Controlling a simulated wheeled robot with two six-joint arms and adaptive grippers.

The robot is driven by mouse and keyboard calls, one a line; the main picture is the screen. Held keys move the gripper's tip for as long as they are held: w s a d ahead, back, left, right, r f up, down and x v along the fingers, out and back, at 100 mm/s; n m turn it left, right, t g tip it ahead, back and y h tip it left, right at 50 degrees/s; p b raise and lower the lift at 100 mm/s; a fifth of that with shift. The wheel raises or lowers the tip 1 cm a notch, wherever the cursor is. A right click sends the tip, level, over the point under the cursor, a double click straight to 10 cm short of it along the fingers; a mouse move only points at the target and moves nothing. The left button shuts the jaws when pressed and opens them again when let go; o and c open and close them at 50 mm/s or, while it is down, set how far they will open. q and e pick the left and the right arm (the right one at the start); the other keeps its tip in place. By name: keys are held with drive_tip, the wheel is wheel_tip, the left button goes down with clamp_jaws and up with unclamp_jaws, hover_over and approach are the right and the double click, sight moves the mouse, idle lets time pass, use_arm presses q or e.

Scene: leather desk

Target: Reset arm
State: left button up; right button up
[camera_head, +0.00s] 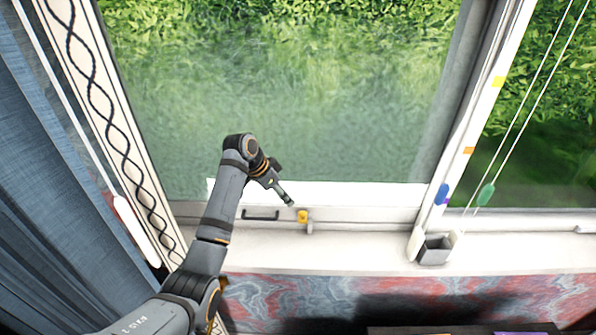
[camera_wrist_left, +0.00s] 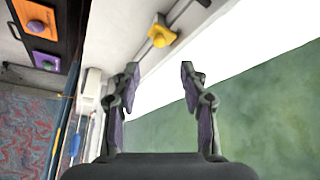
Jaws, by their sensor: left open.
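My left arm reaches up from the bottom left in the head view. Its left gripper (camera_head: 284,196) is in front of the lower window frame, just left of a small yellow latch (camera_head: 302,215). In the left wrist view the gripper's two fingers (camera_wrist_left: 160,72) stand apart with nothing between them. The yellow latch (camera_wrist_left: 161,34) shows beyond the fingertips, apart from them. My right arm and gripper are not in view.
A blue curtain (camera_head: 45,200) hangs at the left. A dark panel with orange (camera_wrist_left: 36,19) and purple (camera_wrist_left: 46,62) pieces shows in the wrist view.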

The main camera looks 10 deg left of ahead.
use_arm(q)
drive_tip(key=s+a+f+n+y, duration=0.3)
drive_tip(key=s+f+n, duration=0.1)
drive_tip(key=s+f, duration=1.05)
drive_tip(key=s+a+n+y, duration=0.2)
drive_tip(key=s+n, duration=0.2)
drive_tip(key=s, duration=1.5)
wheel_tip(320, 180, down, 30)
drive_tip(key=s+a+g+b, duration=0.2)
drive_tip(key=s+a+b, duration=0.1)
drive_tip(key=s+f+b, duration=0.2)
drive_tip(key=s+f, duration=1.5)
drive_tip(key=s, duration=0.1)
drive_tip(key=shift+a+f+n+g+b, duration=0.25)
drive_tip(key=shift+a+n+g+b, duration=0.05)
drive_tip(key=shift+a+b, duration=0.05)
